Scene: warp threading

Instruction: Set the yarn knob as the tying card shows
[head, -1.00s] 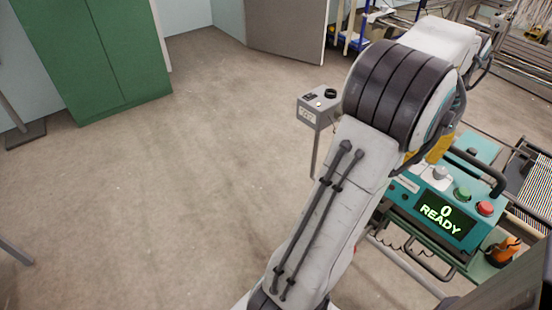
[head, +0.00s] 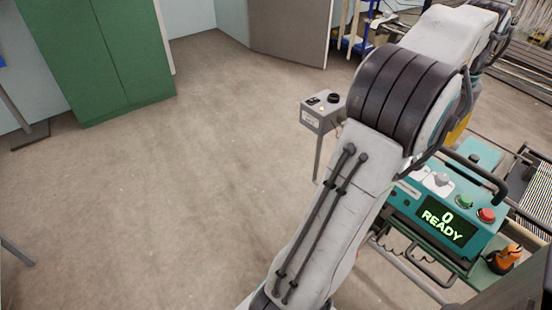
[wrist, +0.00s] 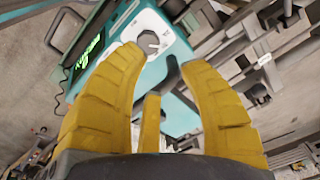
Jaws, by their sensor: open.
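The knob also shows in the head view (head: 440,180), left of a green button. My gripper (wrist: 160,58) has yellow fingers spread apart with nothing between them. The knob lies just past the left fingertip in the picture, with no clear contact. In the head view only a bit of yellow finger shows behind my arm. The lettering around the knob is too small to read. I cannot make out a tying card.
A grey box on a post (head: 322,112) stands left of my arm. Floor at left is clear.

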